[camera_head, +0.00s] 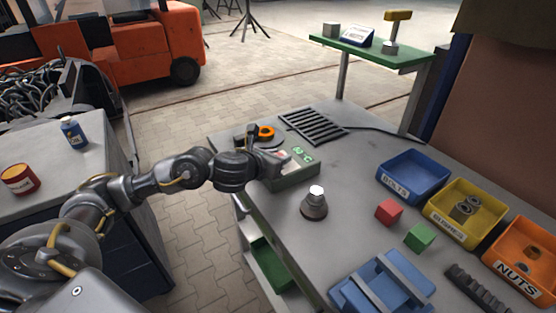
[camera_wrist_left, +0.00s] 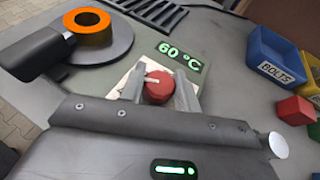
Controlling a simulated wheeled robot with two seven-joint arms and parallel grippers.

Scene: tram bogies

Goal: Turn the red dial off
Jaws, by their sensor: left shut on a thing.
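The red dial (camera_wrist_left: 158,87) shows in the left wrist view, with a pale pointer mark aimed to the left. It sits on a light plate on the heater unit, beside a green display (camera_wrist_left: 180,56) that reads 60 °C. The unit's box (camera_head: 296,176) is in the head view, where my gripper hides the dial. My left gripper (camera_wrist_left: 160,90) is shut on the dial, with a finger on each side of it. In the head view the left gripper (camera_head: 276,164) reaches the unit from the left. My right gripper is not in view.
An orange ring (camera_head: 265,132) lies on a dark round plate behind the unit. A metal-topped knob-like piece (camera_head: 314,203), a red cube (camera_head: 389,212) and a green cube (camera_head: 420,237) stand nearby. Blue (camera_head: 415,177), yellow and orange bins line the right. A black grille (camera_head: 313,126) lies behind.

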